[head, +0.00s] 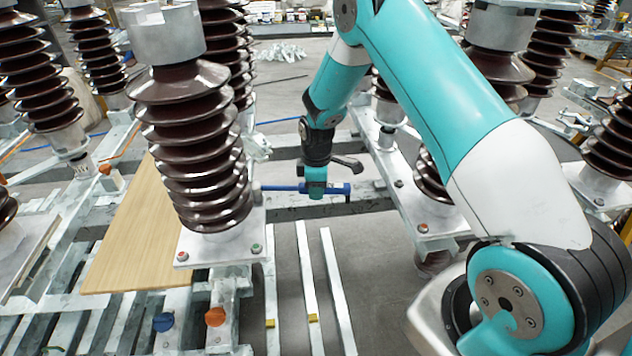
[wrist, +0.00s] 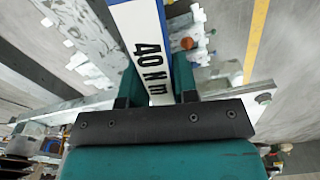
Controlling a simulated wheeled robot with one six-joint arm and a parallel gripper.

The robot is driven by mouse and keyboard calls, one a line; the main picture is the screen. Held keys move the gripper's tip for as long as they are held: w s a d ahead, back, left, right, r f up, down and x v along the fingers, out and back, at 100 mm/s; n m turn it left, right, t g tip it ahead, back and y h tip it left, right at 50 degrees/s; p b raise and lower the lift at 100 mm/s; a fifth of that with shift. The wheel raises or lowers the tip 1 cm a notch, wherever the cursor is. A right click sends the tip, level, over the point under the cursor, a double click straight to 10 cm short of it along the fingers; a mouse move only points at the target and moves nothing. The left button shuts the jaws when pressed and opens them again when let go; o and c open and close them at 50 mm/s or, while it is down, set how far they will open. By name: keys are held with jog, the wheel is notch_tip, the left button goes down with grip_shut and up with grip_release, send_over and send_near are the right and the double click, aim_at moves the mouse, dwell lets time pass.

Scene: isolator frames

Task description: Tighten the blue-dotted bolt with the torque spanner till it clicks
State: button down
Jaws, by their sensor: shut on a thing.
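My gripper (head: 316,187) is shut on the blue torque spanner (head: 283,188), which lies about level in the head view. In the wrist view the spanner (wrist: 150,45), with a white face marked "40 Nm", runs between my gripper's jaws (wrist: 157,85). The insulator's base plate (head: 215,250) shows a red-dotted bolt (head: 182,257) and a green-dotted bolt (head: 256,248). I see no blue-dotted bolt; the plate's rear is hidden.
A blue cap (head: 163,322) and an orange cap (head: 215,317) sit on the steel frame in front. A wooden board (head: 130,235) lies at left. Other insulators (head: 40,85) stand around. Grey floor (head: 365,250) shows right of the front insulator.

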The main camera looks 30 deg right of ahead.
jog(key=shift+m, duration=0.5)
jog(key=shift+s+a+r+p, duration=0.15)
jog(key=shift+r+p, duration=0.65)
jog(key=shift+r, duration=0.4)
jog(key=shift+s+a+r+p, duration=0.1)
jog(key=shift+s+r+p, duration=0.1)
jog(key=shift+r+p, duration=0.8)
jog(key=shift+s+a+r+p, duration=0.15)
jog(key=shift+r+p, duration=0.5)
jog(key=shift+r, duration=0.7)
